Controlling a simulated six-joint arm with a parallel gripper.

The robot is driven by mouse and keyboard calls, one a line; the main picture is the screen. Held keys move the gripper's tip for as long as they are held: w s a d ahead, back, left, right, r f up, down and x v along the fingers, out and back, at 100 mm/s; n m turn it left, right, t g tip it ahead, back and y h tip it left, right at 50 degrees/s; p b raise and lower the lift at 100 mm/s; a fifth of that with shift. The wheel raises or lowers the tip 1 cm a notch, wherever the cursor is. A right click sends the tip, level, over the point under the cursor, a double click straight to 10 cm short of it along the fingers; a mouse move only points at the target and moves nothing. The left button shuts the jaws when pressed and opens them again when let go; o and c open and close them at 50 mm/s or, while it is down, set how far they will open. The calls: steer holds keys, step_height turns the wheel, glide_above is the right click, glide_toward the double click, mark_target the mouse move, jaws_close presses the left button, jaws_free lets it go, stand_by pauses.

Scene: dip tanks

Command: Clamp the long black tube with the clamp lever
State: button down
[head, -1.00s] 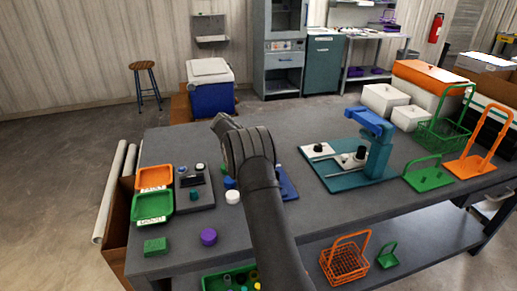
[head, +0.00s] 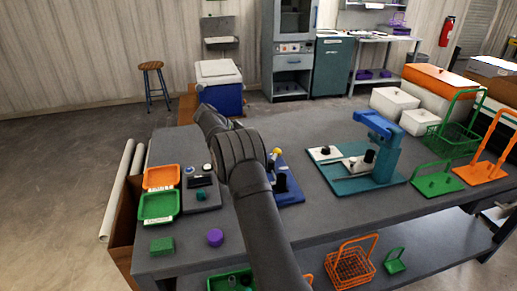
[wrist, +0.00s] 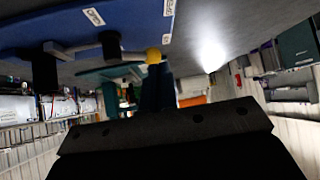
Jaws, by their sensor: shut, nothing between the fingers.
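A blue board (head: 291,196) lies on the bench, right of my arm in the head view. A black upright cylinder (head: 281,182) stands on it, and a yellow tip (head: 276,152) shows above; these look like the tube and lever end, but I cannot be sure. In the wrist view the blue board (wrist: 60,28) is at the top, with a grey bar (wrist: 78,50) ending at the yellow tip (wrist: 154,56). Black cylindrical parts (wrist: 111,45) are near the bar. My gripper (wrist: 155,82) is shut and empty, its fingertips close to the yellow tip; contact is unclear. My arm hides it in the head view.
A teal base with a blue press (head: 383,145) stands right of the board. The front middle of the bench (head: 345,215) is clear.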

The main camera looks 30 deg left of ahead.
mark_target(274, 158)
steer(key=shift+a+v, duration=0.25)
steer(key=shift+v, duration=1.75)
steer(key=shift+w, duration=0.2)
steer(key=x, duration=0.4)
steer(key=d+x, duration=0.1)
steer(key=x, duration=0.3)
steer(key=d+x, duration=0.1)
steer(key=x, duration=0.3)
steer(key=shift+s+r, duration=0.3)
steer(key=shift+r, duration=0.15)
steer(key=shift+w+d+f, duration=0.15)
steer(key=shift+w+d, duration=0.4)
steer(key=shift+d, duration=0.1)
